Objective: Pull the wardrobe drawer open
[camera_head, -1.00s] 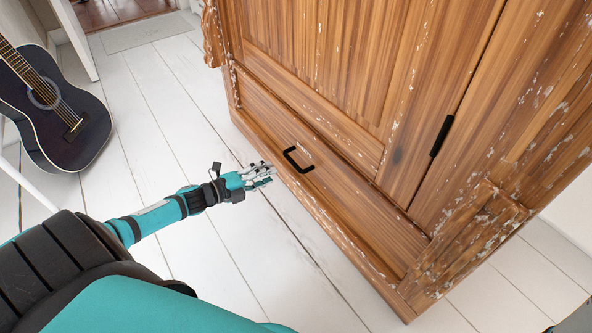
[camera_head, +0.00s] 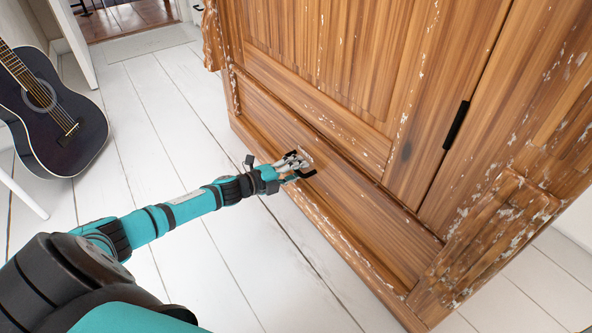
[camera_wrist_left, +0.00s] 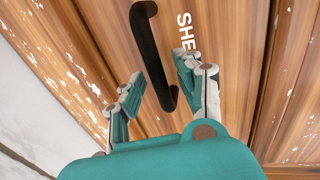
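The wooden wardrobe (camera_head: 330,60) stands at the right in the head view, with a long drawer (camera_head: 350,205) along its bottom. The drawer front sits flush in the frame and looks closed. Its black handle (camera_wrist_left: 152,50) runs up the left wrist view; in the head view my gripper covers most of it. My left gripper (camera_head: 300,163) is at the drawer front. In the left wrist view the fingers of the left gripper (camera_wrist_left: 158,90) are apart, with the lower end of the handle between them. I see no clear contact. My right gripper is not in view.
A dark guitar (camera_head: 55,120) leans at the far left. The white plank floor (camera_head: 240,260) in front of the drawer is clear apart from my arm. A black door handle (camera_head: 456,125) is on the wardrobe above the drawer.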

